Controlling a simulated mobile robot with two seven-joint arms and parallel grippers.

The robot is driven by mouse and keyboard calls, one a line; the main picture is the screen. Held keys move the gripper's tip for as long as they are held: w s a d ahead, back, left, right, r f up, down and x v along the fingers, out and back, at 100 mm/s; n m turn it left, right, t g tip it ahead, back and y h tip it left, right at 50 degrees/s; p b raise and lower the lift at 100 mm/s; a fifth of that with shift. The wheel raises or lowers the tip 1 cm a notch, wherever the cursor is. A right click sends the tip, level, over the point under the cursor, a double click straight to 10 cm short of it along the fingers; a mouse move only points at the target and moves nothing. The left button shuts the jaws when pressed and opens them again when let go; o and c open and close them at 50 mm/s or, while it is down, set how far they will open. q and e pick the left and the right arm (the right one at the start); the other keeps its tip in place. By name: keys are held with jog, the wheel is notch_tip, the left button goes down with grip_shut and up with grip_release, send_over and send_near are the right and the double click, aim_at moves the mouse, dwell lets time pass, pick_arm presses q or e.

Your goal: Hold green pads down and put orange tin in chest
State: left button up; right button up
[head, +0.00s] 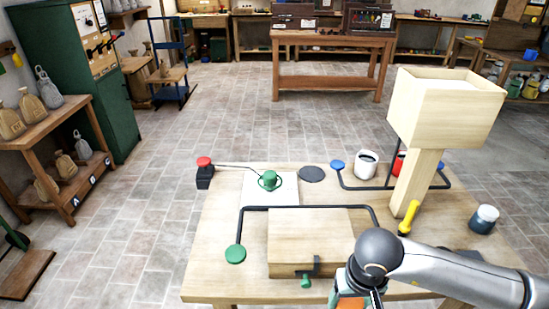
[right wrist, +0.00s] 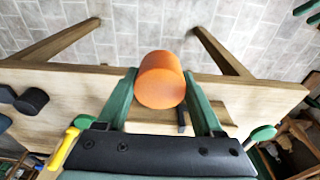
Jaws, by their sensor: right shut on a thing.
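My right gripper (right wrist: 160,88) is shut on the orange tin (right wrist: 161,80), holding it above the table's near edge. A sliver of the tin (head: 352,302) shows at the bottom of the head view. The wooden chest (head: 308,232) looks closed, with a dark latch and green knob (head: 305,282) on its front. A black bar runs around its back and sides. One green pad (head: 235,254) is at the bar's left end, also in the wrist view (right wrist: 264,133). Another green pad (right wrist: 72,132) shows there partly; my arm hides it in the head view. My left gripper is out of view.
A tall hopper (head: 445,110) on a post stands on the right of the table, near a yellow handle (head: 409,217) and dark jar (head: 484,219).

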jog(key=w+a+r+p, duration=0.1)
jog(key=w+a+r, duration=0.4)
jog(key=r, duration=0.3)
pick_arm(q)
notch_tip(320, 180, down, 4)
jog(key=b, duration=0.5)
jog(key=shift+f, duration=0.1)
pick_arm(e)
jog(key=f, duration=0.4)
jog(key=shift+a+f, duration=0.2)
jog(key=shift+f, duration=0.15)
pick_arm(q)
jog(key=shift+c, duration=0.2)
